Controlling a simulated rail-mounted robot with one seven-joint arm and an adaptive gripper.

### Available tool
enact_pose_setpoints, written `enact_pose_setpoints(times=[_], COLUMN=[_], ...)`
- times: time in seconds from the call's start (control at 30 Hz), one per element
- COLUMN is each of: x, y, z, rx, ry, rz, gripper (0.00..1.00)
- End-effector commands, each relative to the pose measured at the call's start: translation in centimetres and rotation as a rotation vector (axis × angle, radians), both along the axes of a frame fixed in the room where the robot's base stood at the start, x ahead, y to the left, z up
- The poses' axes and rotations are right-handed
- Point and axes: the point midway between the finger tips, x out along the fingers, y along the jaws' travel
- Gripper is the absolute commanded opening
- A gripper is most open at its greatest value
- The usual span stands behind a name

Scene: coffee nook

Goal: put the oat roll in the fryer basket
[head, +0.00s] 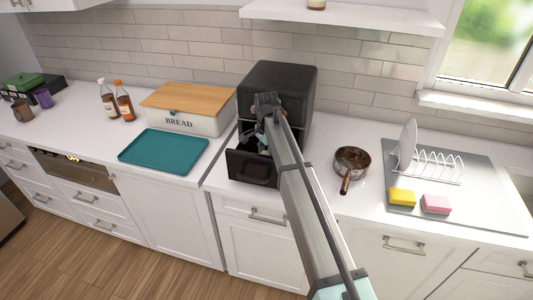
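The black air fryer (293,82) stands on the counter near the wall. Its basket (253,168) is pulled out at the front, with its dark inside partly showing. My arm reaches across from the lower right, and its end bends down at the fryer. My gripper (263,143) is over or inside the open basket. My own arm covers much of it, so I cannot tell its fingers or whether it holds anything. I cannot make out the oat roll in this view.
A teal tray (164,151) lies empty left of the fryer, before a bread box (187,117). Two bottles (115,101) stand farther left. Right of my arm are a pan (352,162), a dish rack (430,164) and yellow (402,197) and pink (436,204) sponges.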

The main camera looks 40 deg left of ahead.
Motion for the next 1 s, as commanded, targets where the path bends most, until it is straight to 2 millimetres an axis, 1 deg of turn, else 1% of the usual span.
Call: enact_pose_setpoints(times=[0.33, 0.37, 0.4, 0.77, 0.87, 1.0], x=[0.0, 0.0, 0.0, 0.0, 0.0, 0.1], y=[0.0, 0.0, 0.0, 0.0, 0.1, 0.1], z=[-0.4, -0.3, -0.3, -0.1, 0.4, 2.1], rx=[0.0, 0.0, 0.0, 0.0, 0.001, 0.003], ry=[0.0, 0.0, 0.0, 0.0, 0.0, -0.002], rz=[0.0, 0.0, 0.0, 0.0, 0.0, 0.0], gripper=[0.2, 0.63, 0.77, 0.77, 0.77, 0.77])
